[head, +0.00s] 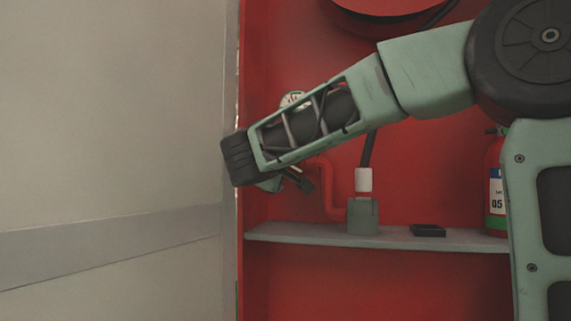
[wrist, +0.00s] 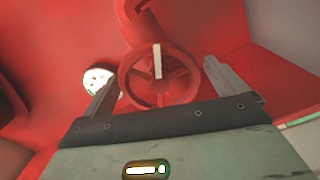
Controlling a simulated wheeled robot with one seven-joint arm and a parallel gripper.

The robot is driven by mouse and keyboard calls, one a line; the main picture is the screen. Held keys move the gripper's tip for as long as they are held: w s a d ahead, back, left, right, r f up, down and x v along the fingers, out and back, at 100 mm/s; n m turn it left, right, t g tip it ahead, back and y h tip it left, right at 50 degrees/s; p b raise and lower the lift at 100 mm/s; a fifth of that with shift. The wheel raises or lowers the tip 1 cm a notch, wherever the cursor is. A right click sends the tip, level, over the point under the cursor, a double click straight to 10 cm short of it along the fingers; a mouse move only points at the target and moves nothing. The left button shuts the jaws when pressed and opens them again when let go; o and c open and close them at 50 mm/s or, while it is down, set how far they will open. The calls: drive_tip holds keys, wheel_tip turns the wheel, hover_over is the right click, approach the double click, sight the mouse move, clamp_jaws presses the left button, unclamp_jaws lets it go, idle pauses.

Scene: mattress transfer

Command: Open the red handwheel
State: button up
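The red handwheel (wrist: 143,89) shows in the wrist view as a spoked wheel on a red pipe, with a pale bar across its upper middle. My gripper (wrist: 160,76) is open, with one finger on each side of the wheel. The fingers appear apart from the rim, though the exact depth is hard to tell. In the head view my forearm reaches left into the red cabinet (head: 290,280), and my arm hides the handwheel there. My gripper's fingers are mostly hidden in that view.
A round white gauge (wrist: 97,80) sits left of the wheel. A grey shelf (head: 300,235) holds a grey-green holder with a white-tipped nozzle (head: 363,180), a small black tray (head: 428,230) and a fire extinguisher (head: 494,185). A pale wall (head: 110,110) stands close on the left.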

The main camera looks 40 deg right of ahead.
drive_tip(key=shift+a, duration=0.1)
drive_tip(key=p+v, duration=0.3)
drive_tip(key=v, duration=1.4)
drive_tip(key=shift+s, duration=0.2)
drive_tip(key=shift+a+f, duration=0.1)
